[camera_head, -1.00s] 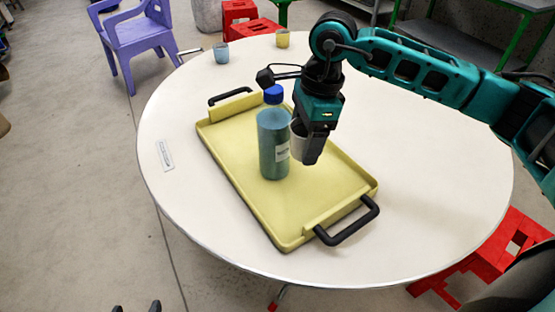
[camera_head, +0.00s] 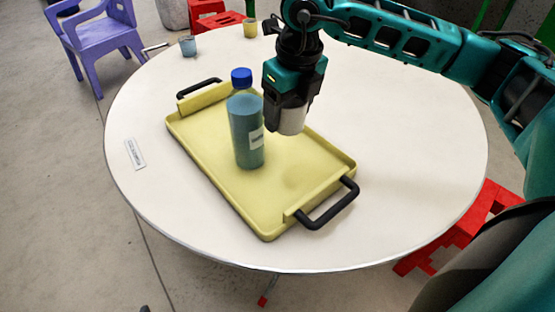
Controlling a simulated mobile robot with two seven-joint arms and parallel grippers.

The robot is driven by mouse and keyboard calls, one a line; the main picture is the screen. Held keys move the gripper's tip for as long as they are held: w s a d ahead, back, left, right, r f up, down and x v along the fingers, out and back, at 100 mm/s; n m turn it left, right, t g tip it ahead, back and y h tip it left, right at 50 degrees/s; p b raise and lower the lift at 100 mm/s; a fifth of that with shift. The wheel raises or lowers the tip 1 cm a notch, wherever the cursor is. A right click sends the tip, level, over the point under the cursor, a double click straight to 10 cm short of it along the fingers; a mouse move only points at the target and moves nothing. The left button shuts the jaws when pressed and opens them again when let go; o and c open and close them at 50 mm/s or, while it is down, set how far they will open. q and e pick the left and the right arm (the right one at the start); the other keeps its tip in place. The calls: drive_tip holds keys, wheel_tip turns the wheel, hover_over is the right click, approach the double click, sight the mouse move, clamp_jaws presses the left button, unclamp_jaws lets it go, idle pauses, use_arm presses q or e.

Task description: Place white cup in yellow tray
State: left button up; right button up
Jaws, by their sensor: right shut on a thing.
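The white cup (camera_head: 292,122) is held in my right gripper (camera_head: 280,120), which partly hides it. The cup hangs above the right long side of the yellow tray (camera_head: 215,178), just right of the bottle. A faint shadow falls on the tray floor below. The tray lies on the table with a black handle at each end. Only a small dark tip, apparently of my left gripper (camera_head: 145,309), shows at the bottom edge; its jaws are hidden.
A blue-capped bottle (camera_head: 246,135) stands upright in the tray, close to my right gripper. The near-right part of the tray is clear. A blue cup (camera_head: 188,46) and a yellow cup (camera_head: 250,28) stand at the table's far edge. A white label (camera_head: 135,153) lies left of the tray.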

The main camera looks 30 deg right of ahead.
hover_over(284, 175)
drive_tip(key=f, duration=0.6)
drive_tip(key=f+b, duration=0.1)
drive_tip(key=f, duration=0.2)
drive_tip(key=shift+s+f, duration=0.35)
wheel_tip(284, 175, down, 5)
use_arm(q)
drive_tip(key=shift+w+d+f, duration=0.15)
drive_tip(key=shift+w+d, duration=0.2)
drive_tip(key=shift+d, duration=0.05)
use_arm(e)
drive_tip(key=shift+f, duration=0.2)
drive_tip(key=shift+f+b, duration=0.2)
drive_tip(key=shift+b, duration=0.25)
drive_tip(key=o, duration=1.1)
drive_tip(key=shift+r, duration=0.1)
